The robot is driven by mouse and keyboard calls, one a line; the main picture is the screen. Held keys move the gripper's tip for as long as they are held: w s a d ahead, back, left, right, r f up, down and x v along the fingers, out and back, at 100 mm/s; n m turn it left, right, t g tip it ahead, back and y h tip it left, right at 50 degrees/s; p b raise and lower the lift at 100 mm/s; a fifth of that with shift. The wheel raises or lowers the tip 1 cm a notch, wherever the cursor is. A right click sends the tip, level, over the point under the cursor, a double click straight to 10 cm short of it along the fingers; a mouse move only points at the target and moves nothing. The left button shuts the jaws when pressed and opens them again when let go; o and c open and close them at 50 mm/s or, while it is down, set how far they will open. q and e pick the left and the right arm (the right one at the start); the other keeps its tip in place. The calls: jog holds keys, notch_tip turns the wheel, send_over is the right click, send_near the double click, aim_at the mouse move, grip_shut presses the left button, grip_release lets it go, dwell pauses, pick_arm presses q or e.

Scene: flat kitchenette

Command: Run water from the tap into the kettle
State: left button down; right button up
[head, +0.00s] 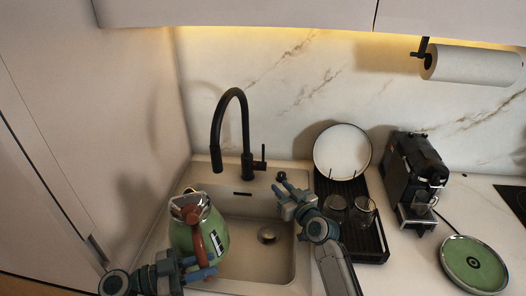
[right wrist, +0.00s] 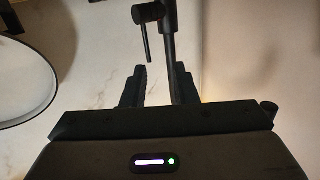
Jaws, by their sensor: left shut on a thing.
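The green kettle (head: 217,233) with a brown handle is at the left part of the sink (head: 262,262), its metallic top just below and left of the black tap's (head: 247,130) spout end. My left gripper (head: 204,266) is shut on the kettle's handle. No water shows at the spout. I cannot tell whether the kettle's top is open. The tap's lever (head: 263,154) stands upright on its right side; it also shows in the right wrist view (right wrist: 145,40). My right gripper (head: 281,185) is open and empty, in front of and below the lever, apart from it.
A dark drying rack (head: 371,243) with a white plate (head: 342,150) and glasses (head: 362,214) stands right of the sink, close to my right arm. A wall closes the left side.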

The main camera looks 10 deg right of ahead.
aim_at(263, 162)
jog(key=shift+t, duration=0.5)
jog(key=d+x, duration=0.1)
jog(key=x, duration=0.5)
jog(key=r+x, duration=0.1)
jog(key=x, duration=0.5)
jog(key=d+x, duration=0.1)
jog(key=x, duration=0.5)
jog(key=shift+w+d+r, duration=0.3)
jog(key=shift+w, duration=0.25)
grip_shut()
